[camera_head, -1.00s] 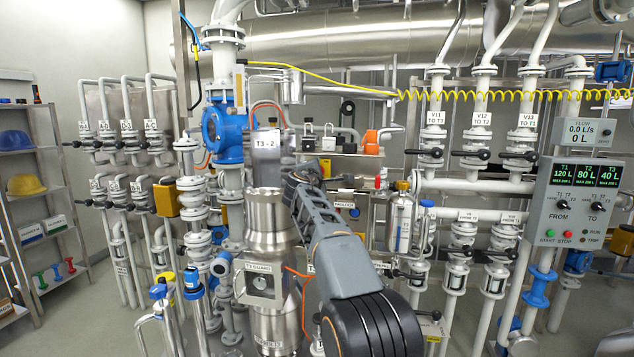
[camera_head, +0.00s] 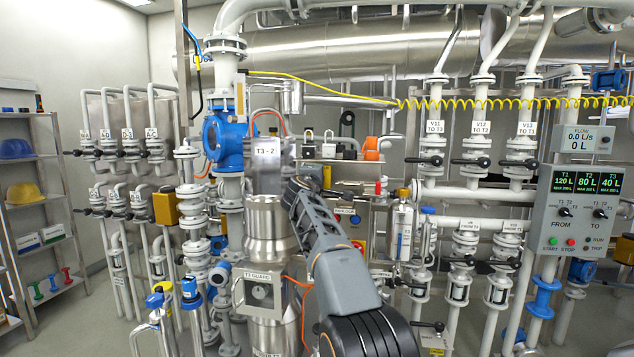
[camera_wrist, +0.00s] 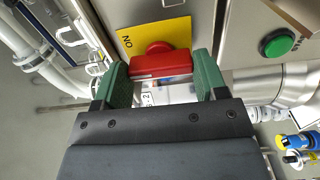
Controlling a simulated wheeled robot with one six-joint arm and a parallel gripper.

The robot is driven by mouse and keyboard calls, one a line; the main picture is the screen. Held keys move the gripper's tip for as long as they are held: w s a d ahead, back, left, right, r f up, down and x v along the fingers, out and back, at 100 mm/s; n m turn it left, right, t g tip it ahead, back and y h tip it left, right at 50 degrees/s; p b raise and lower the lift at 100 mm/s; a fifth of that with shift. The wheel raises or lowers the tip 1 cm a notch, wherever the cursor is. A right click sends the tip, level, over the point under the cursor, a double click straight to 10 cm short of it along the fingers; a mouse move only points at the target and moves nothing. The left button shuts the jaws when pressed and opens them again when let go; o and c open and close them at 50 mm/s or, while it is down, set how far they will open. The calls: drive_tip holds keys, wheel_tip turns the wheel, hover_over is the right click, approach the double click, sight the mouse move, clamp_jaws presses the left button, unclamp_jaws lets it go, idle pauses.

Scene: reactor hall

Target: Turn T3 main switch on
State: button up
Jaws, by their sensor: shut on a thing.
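The red switch handle (camera_wrist: 160,66) shows in the wrist view, in front of a yellow plate (camera_wrist: 158,36). The word ON on the plate appears upside down. My gripper (camera_wrist: 160,78) has its two green fingers at either end of the red handle and is shut on it. The handle lies crosswise between the fingers. In the head view my dark arm stands in front and hides the gripper and the handle. A small patch of yellow and red (camera_head: 358,246) shows just right of my arm there.
A green button (camera_wrist: 277,43) sits on the panel right of the handle in the wrist view. The steel T3 guard column (camera_head: 266,290) stands left of my arm. A pump control box (camera_head: 580,225) is at the right. A shelf with helmets stands at the far left.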

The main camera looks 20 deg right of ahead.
drive_tip(key=shift+f, duration=0.1)
drive_tip(key=o, duration=0.7)
drive_tip(key=shift+c, duration=0.2)
drive_tip(key=shift+s, duration=0.1)
drive_tip(key=b+v, duration=0.5)
drive_tip(key=v, duration=0.8)
drive_tip(key=shift+s+a+b, duration=0.25)
drive_tip(key=shift+s+b, duration=0.05)
